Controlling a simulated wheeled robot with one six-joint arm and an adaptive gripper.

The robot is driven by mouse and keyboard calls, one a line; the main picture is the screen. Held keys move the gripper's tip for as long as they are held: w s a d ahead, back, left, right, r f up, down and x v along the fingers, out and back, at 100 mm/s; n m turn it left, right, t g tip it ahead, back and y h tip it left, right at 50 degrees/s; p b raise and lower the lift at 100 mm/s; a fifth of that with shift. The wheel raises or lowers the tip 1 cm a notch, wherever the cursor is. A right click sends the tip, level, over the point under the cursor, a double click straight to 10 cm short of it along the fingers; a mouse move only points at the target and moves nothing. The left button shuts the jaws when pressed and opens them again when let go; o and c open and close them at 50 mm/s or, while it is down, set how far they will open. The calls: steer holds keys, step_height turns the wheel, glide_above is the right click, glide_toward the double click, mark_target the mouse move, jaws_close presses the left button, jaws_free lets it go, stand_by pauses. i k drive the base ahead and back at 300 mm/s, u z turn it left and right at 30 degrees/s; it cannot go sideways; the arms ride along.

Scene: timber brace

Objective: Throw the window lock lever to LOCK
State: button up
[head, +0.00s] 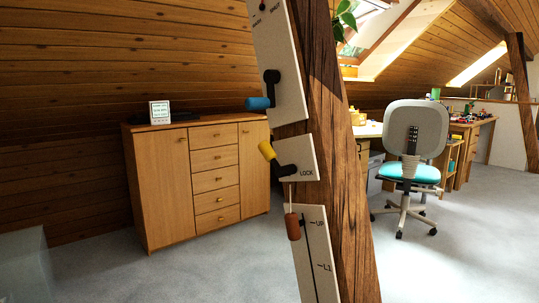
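The window lock lever is on a small white plate (297,155) fixed to the slanted timber brace (345,165). Its yellow handle (267,151) points up and left from a dark pivot (287,170) low on the plate. The word LOCK is printed to the right of the pivot, and the handle points away from it. My gripper is not in view.
Above, a blue-handled lever (258,103) sits on a taller white plate (278,65). Below, a red-brown slider knob (293,226) hangs on a marked plate (318,262). A wooden cabinet (195,185) stands behind left, an office chair (410,150) behind right. Carpet between is clear.

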mark_target(268, 153)
steer(key=k, duration=1.1)
steer(key=z, duration=0.85)
steer(key=i, duration=1.2)
steer(key=u, duration=0.25)
